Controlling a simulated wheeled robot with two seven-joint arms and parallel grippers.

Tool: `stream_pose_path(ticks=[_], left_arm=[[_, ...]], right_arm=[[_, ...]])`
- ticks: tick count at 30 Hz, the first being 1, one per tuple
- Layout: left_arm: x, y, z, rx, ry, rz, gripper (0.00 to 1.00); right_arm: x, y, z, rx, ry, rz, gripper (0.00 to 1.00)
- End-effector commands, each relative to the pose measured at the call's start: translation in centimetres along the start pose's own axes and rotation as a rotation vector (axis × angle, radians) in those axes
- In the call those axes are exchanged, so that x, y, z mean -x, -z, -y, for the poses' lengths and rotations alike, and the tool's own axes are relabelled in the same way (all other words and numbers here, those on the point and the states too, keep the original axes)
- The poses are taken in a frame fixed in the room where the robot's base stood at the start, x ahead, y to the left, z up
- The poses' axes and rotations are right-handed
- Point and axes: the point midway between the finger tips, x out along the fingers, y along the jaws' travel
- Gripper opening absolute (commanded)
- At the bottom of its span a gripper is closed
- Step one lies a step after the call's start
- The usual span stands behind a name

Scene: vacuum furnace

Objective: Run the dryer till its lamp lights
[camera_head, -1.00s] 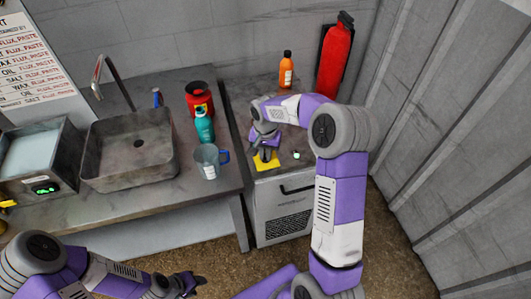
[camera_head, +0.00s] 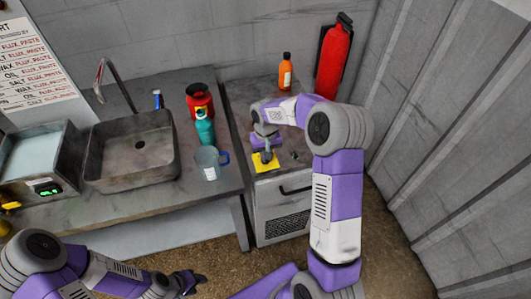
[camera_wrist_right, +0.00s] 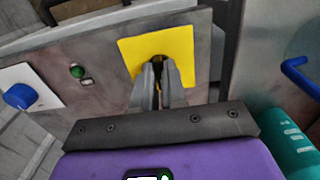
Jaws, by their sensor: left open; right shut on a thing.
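The dryer seems to be the grey cabinet (camera_head: 285,205) with a handle and vent slots. A yellow plate (camera_head: 266,165) lies on its top; it also shows in the right wrist view (camera_wrist_right: 130,52). My right gripper (camera_head: 264,156) reaches down to this plate. In the wrist view its fingers (camera_wrist_right: 160,75) are shut on a small dark switch or knob (camera_wrist_right: 158,58), mostly hidden by them. A round green lamp (camera_wrist_right: 77,71) beside the plate looks dark. My left gripper (camera_head: 190,282) is open and empty, low in the head view, away from the cabinet.
A clear mug (camera_head: 207,163), a teal bottle (camera_head: 205,130) and a red container (camera_head: 199,101) stand left of the cabinet. An orange bottle (camera_head: 285,70) and a red extinguisher (camera_head: 334,58) are behind. A blue knob (camera_wrist_right: 20,96) shows in the wrist view. A sink (camera_head: 128,180) is at left.

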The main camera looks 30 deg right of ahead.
Motion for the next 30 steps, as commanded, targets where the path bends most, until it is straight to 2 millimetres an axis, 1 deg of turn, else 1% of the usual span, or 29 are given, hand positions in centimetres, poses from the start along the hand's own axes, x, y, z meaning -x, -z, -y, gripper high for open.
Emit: stream_pose_path(ticks=[6, 15, 22, 30], left_arm=[[0.8, 0.0, -0.3, 0.0, 0.0, 0.0, 0.44], [1.4, -0.1, -0.5, 0.0, 0.0, 0.0, 0.44], [1.6, -0.1, -0.6, 0.0, 0.0, 0.0, 0.44], [1.7, -0.1, -0.6, 0.0, 0.0, 0.0, 0.44]], right_arm=[[0.1, 0.0, -0.1, 0.198, 0.0, 0.002, 0.0], [0.1, 0.0, -0.2, 0.415, -0.001, 0.001, 0.0], [0.1, 0.1, -0.2, 0.511, -0.001, 0.0, 0.0], [0.0, 0.1, -0.2, 0.551, 0.0, 0.0, 0.0]])
